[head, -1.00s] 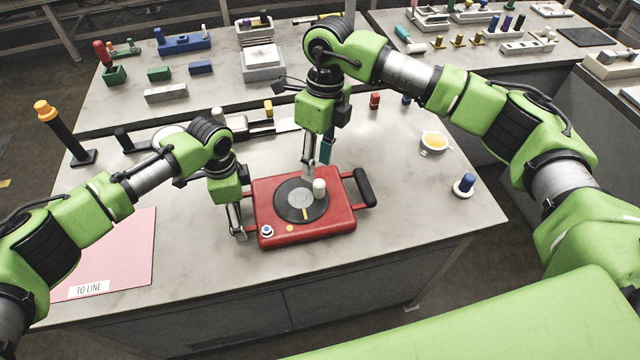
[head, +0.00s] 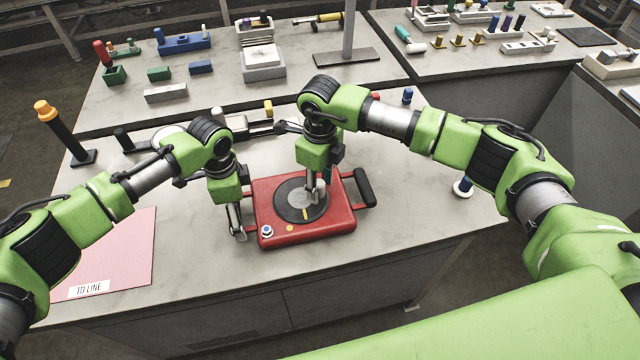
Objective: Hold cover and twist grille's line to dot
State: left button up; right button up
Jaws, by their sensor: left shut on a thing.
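The red cover (head: 335,222) lies flat on the bench, with handles on its left and right sides. The round dark grille (head: 288,208) is set in its top, with a yellow line (head: 305,214) near its front edge. My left gripper (head: 238,226) is shut on the cover's left handle. My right gripper (head: 315,196) is low over the grille at its pale knob, which it mostly hides; whether it grips the knob is unclear.
A blue-and-white knob (head: 267,231) stands on the cover's front left corner. A pink mat (head: 115,250) lies at left. A black post with orange top (head: 65,135) stands behind it. The bench front is clear.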

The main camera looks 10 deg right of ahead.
jog(key=shift+f, duration=0.2)
grip_shut()
jog(key=shift+s+m, duration=0.1)
jog(key=shift+m, duration=0.2)
jog(key=m, duration=0.1)
jog(key=s+m, duration=0.1)
jog(key=m, duration=0.1)
jog(key=shift+s+a, duration=0.1)
jog(key=shift+a, duration=0.05)
jog(key=shift+s+a+m, duration=0.25)
jog(key=shift+s+m, duration=0.2)
jog(key=shift+m, duration=0.75)
